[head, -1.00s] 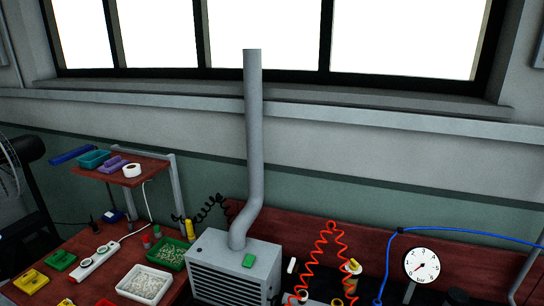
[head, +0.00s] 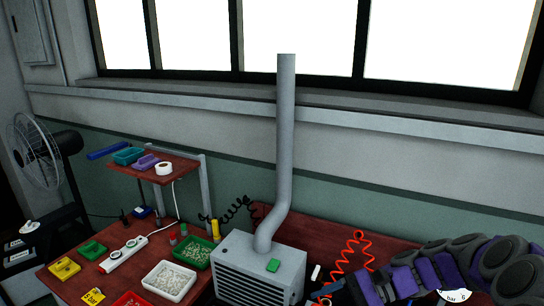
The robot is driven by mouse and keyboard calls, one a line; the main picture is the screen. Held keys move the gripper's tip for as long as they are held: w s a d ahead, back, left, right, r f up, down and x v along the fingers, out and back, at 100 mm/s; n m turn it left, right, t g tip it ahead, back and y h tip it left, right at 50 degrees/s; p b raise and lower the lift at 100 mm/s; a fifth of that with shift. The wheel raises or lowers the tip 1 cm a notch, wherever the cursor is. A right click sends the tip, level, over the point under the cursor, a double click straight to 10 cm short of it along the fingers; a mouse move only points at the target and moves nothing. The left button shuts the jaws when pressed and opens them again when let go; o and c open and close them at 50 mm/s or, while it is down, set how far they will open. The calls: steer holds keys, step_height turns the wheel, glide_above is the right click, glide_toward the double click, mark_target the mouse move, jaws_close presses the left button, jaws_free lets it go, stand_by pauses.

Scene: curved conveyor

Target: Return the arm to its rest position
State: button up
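Part of my arm, with dark grey rounded joints and purple sections, crosses the lower right corner of the head view. It reaches left to just beside the red coiled hose and is cut off by the bottom edge. I can make out no gripper fingers on the part that shows, so I cannot see whether my gripper is open or holds anything.
A red workbench (head: 66,284) carries trays and a power strip (head: 122,254). A grey vented box (head: 262,262) with a tall pipe (head: 287,130) stands right of them. A red coiled hose (head: 352,262) hangs near my arm. A fan (head: 36,150) stands at far left.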

steer(key=s+a+r+n+g+h, duration=0.1)
steer(key=s+a+n+g+h, duration=0.1)
steer(key=s+a+n+h, duration=0.45)
steer(key=s+d+f+n+t+h, duration=0.1)
steer(key=s+d+h, duration=0.2)
steer(key=s, duration=0.6)
steer(key=s+d+n+t+h, duration=0.1)
steer(key=s+d+h, duration=0.3)
steer(key=s, duration=0.6)
steer(key=shift+d+f+n, duration=0.4)
steer(key=shift+n, duration=0.25)
